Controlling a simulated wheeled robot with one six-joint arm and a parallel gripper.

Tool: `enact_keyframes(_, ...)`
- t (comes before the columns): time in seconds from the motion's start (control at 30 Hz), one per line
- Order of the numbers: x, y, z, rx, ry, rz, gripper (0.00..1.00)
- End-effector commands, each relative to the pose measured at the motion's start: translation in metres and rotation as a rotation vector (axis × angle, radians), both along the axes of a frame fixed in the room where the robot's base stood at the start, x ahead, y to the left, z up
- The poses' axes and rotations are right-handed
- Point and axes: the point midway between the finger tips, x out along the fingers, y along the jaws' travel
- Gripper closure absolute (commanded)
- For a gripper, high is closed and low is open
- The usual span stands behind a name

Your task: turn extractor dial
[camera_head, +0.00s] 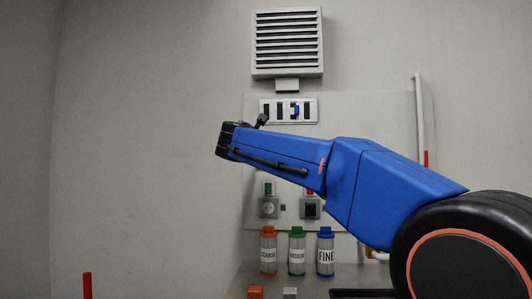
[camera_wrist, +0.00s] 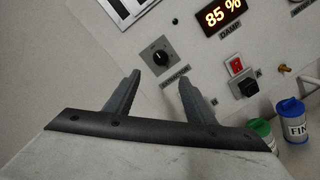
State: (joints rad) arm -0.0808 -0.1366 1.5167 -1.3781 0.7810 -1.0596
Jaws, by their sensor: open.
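The extractor dial is a black round knob (camera_wrist: 160,57) on a grey square plate in the wrist view, with a partly hidden label below it that seems to read "EXTRACTOR". My gripper (camera_wrist: 159,77) is open and empty. Its two dark fingers point toward the wall panel, one at the lower left of the dial and one at the lower right. The fingers look apart from the dial; how far they are from the panel I cannot tell. In the head view my blue arm reaches left across the panel, and I cannot make out the dial there.
A lit "85 %" display (camera_wrist: 223,16), a red switch (camera_wrist: 235,65) and another black knob (camera_wrist: 246,88) lie right of the dial. COARSE (camera_head: 268,255), MEDIUM (camera_head: 297,255) and FINE (camera_head: 326,256) canisters stand below the panel. A vent (camera_head: 287,45) is above.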

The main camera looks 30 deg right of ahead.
Motion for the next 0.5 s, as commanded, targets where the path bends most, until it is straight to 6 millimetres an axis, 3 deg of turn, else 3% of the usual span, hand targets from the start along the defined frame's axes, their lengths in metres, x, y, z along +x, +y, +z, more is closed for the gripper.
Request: enact_keyframes(0.5,0.072,-0.06,-0.002,0.003,0.002,-0.003,0.5)
